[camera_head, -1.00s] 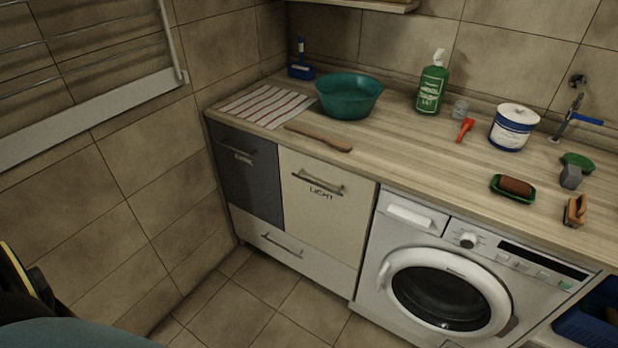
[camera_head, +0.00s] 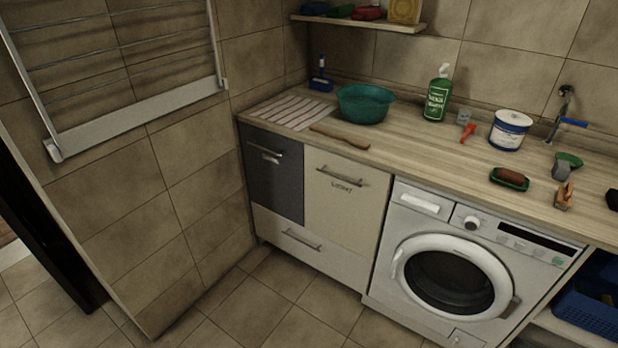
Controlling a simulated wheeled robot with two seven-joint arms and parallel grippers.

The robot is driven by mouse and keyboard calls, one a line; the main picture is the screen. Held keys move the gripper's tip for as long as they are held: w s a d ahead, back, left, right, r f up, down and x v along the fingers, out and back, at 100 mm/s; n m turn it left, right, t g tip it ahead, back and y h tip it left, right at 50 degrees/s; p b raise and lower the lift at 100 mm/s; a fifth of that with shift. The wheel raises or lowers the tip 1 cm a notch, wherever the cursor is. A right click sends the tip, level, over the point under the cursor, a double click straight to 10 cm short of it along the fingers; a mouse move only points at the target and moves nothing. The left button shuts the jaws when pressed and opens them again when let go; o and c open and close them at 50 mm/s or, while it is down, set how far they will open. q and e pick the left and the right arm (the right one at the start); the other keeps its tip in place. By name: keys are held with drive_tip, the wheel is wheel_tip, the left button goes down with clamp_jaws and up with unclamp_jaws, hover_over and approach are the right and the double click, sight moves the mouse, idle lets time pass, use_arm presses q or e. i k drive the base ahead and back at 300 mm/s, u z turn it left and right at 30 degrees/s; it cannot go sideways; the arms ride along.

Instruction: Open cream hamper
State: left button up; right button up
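The cream hamper (camera_head: 344,212) is a tall cream front panel under the counter, between a dark grey panel and the washing machine. It has a horizontal bar handle (camera_head: 340,178) near its top, with dark lettering just below. Its front looks flush with its neighbours, so it is shut. Neither of my grippers shows in the view.
The dark grey panel (camera_head: 272,172) and a low cream drawer (camera_head: 303,246) adjoin the hamper. The washing machine (camera_head: 398,222) stands to its right. The counter (camera_head: 420,160) holds a teal basin (camera_head: 365,104), bottle and brushes. Tiled floor (camera_head: 270,300) in front is clear.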

sight(346, 198)
drive_tip(key=u, duration=0.3)
drive_tip(key=i, duration=1.05)
drive_tip(key=z, duration=0.75)
drive_tip(key=i, duration=0.75)
drive_tip(key=z, duration=0.7)
